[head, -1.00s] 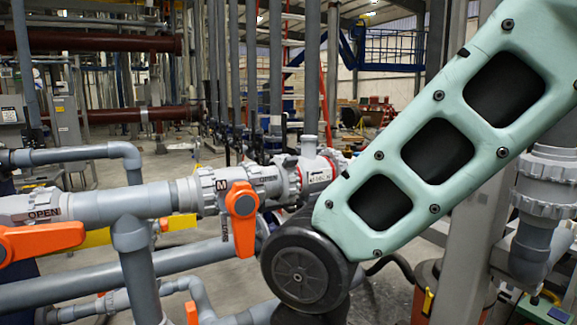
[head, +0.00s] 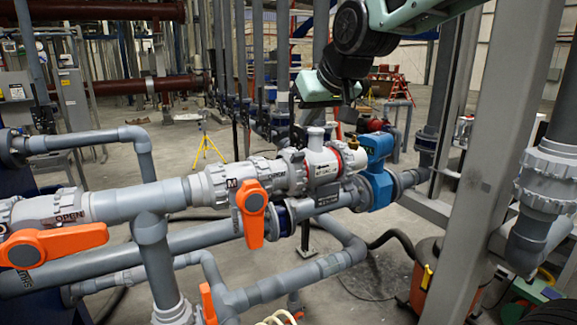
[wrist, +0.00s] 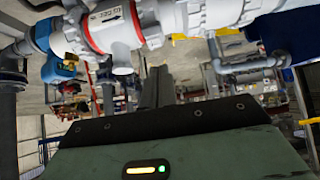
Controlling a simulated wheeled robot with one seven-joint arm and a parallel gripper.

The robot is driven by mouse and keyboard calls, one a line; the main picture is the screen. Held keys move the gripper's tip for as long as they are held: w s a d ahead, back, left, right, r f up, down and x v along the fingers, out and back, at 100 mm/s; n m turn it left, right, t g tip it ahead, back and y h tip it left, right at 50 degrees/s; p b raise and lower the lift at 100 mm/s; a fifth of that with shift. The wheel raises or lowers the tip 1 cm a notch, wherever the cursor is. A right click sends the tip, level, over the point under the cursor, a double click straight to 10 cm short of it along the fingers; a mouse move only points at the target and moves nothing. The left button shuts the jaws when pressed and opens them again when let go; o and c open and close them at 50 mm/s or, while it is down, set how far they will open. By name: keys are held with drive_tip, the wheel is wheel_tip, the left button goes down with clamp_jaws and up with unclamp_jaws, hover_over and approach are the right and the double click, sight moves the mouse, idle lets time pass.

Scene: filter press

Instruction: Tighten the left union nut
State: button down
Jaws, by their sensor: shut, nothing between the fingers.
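In the head view, a ribbed white-grey union nut (head: 213,185) sits around the pipe just left of the orange-handled valve (head: 253,200). Another ribbed nut (head: 293,172) lies right of the handle, beside a white fitting with a red ring (head: 338,160). I cannot tell for sure which one is the left union nut. My gripper (head: 347,112) hangs behind and above the pipe, above the red-ringed fitting, apart from it. In the wrist view my shut, empty fingers (wrist: 155,85) point toward the pipework; the red-ringed fitting (wrist: 108,28) shows overhead.
A blue valve body (head: 377,165) stands right of the red ring. A second orange handle (head: 55,243) is at left. A grey steel post (head: 462,170) and a large pipe union (head: 547,175) stand at right. Open floor lies behind the pipes.

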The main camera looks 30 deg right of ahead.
drive_tip(key=b+x, duration=0.1)
drive_tip(key=x, duration=0.2)
drive_tip(key=b+x, duration=0.1)
drive_tip(key=x, duration=0.2)
drive_tip(key=b+x, duration=0.1)
drive_tip(key=x, duration=0.2)
drive_tip(key=shift+s+d+f+b, duration=0.2)
drive_tip(key=shift+d+f+b, duration=0.1)
drive_tip(key=shift+d+b, duration=0.1)
